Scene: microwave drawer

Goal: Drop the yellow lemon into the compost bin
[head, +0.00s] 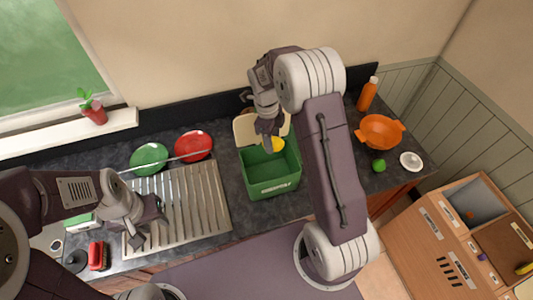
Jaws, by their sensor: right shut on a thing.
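The yellow lemon (278,144) is at the fingertips of my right gripper (269,146), which is shut on it. They are over the back part of the green compost bin (272,190), which stands open on the dark counter. The gripper and arm hide part of the lemon and of the bin's back edge. My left gripper (150,232) is over the left part of the metal drainboard, with its fingers apart and nothing seen between them.
A red plate (194,145) and a green plate (148,158) lie behind the drainboard (200,200). An orange colander (380,131), an orange bottle (367,94), a green fruit (379,165) and a white lid (411,161) are on the right. A red brush (97,255) lies front left.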

